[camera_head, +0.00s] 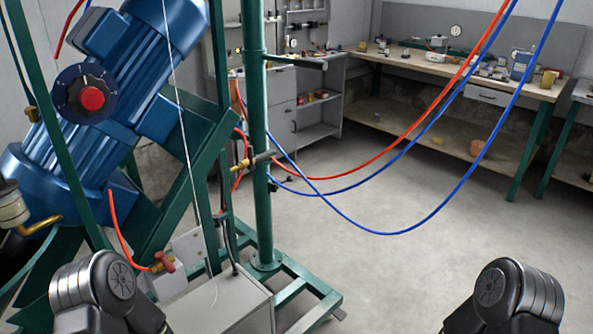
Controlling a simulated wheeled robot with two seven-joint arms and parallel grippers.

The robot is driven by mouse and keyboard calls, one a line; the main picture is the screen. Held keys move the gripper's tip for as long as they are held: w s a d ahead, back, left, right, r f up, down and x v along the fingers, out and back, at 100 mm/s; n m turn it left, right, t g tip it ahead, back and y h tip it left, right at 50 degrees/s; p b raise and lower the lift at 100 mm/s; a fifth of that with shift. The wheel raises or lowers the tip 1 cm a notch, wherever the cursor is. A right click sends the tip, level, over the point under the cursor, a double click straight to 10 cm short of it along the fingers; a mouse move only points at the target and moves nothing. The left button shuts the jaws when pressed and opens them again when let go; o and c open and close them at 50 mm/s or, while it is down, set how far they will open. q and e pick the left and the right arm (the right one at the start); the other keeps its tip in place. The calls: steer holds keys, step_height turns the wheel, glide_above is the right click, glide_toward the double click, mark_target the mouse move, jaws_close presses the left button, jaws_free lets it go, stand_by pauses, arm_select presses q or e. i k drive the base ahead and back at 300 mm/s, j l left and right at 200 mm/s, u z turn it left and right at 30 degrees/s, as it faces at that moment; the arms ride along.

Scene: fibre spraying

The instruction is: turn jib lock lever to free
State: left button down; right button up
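A green upright post (257,120) stands left of the middle. A small lever (264,158) with a dark handle and a brass-coloured end sits across this post at mid height; it looks like the jib lock lever, but the picture does not name it. The handle points right and slightly up. Its lock state cannot be told. Nothing of mine touches it. Only dark rounded links of my two arms show, at the bottom left and bottom right. Neither gripper is in the picture.
A blue motor unit (92,90) with a red knob fills the left on a green frame. A red-handled valve (163,262) and a grey box (222,303) sit below. Red and blue hoses (400,232) hang across the middle. A workbench (450,72) stands behind. Floor at right is clear.

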mark_target(290, 179)
steer(key=i+l+z, duration=0.2)
steer(key=i, duration=0.55)
steer(key=i+z, duration=0.2)
steer(key=i, duration=0.5)
